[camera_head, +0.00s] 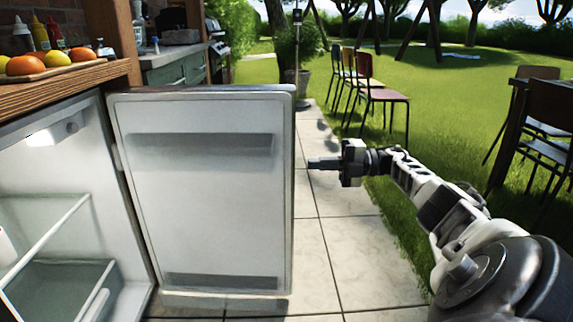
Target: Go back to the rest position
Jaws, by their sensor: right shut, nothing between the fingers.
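My right arm comes in from the lower right and reaches towards the middle of the view. My right gripper (322,163) points left, shut and empty. In the picture its tips lie a little to the right of the free edge of the open fridge door (205,205); they appear apart from it. The fridge (62,262) stands at the left with its door swung wide open, showing glass shelves inside. My left gripper is not in view.
A wooden counter (60,80) above the fridge holds fruit on a board and several sauce bottles. Several chairs (383,95) stand on the lawn behind. A dark table with chairs (545,120) is at the right. Tiled paving (345,250) beside the door is clear.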

